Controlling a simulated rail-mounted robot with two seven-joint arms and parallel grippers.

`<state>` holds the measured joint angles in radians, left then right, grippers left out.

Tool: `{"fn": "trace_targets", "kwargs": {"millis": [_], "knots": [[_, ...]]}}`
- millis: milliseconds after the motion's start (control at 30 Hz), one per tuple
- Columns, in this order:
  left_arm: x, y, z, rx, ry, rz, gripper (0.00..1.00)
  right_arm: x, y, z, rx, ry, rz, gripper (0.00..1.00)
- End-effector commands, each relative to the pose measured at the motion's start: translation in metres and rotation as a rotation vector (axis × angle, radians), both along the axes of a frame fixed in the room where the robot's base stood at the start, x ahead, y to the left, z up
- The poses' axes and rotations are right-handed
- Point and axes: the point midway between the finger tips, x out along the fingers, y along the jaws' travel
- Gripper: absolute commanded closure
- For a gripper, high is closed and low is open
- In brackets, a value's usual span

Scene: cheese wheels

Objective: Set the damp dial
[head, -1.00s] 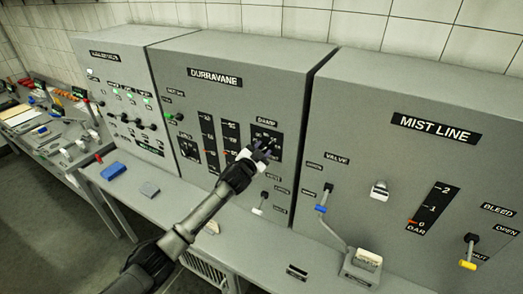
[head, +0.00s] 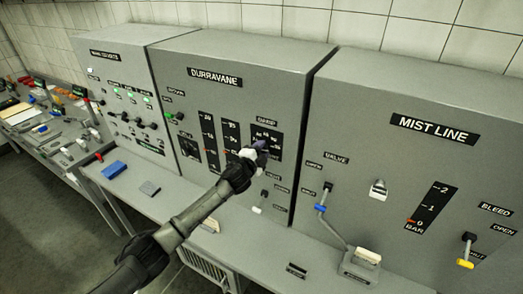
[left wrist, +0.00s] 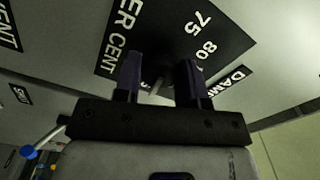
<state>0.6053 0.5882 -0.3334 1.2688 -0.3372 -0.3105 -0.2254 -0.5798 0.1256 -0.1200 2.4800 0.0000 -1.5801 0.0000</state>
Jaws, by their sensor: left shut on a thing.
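The damp dial is a black square plate (head: 274,139) with white numbers on the Durravane cabinet, largely covered by my gripper in the head view. In the left wrist view its plate (left wrist: 165,32) reads "PER CENT", 75 and 80, with a partly cut "DAM" label beside it. The gripper is shut on this knob, whose setting I cannot read. My right gripper is not in view.
The Durravane cabinet (head: 225,110) also carries black scales (head: 208,138) and a lower white-tipped lever (head: 258,209). The Mist Line cabinet (head: 400,90) stands to the right, with a blue-tipped valve lever (head: 321,208). A blue block (head: 114,170) lies on the bench.

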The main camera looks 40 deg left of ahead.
Motion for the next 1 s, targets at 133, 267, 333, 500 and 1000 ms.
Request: {"fn": "trace_targets", "kwargs": {"millis": [133, 267, 333, 500, 1000], "knots": [[0.0000, 0.0000, 0.0001, 0.018, 0.003, 0.000, 0.86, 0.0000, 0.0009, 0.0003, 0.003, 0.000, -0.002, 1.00], [0.0000, 0.0000, 0.0000, 0.022, 0.004, 0.000, 0.86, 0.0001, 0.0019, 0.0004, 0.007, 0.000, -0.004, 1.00], [0.0000, 0.0001, 0.0000, 0.022, 0.004, 0.000, 0.86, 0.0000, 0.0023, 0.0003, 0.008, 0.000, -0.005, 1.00], [0.0000, 0.0001, -0.0001, 0.022, 0.004, 0.000, 0.86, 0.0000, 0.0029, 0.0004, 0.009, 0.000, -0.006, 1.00], [-0.0001, 0.0000, -0.0001, 0.020, 0.003, 0.000, 0.38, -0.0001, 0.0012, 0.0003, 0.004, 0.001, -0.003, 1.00]]}}
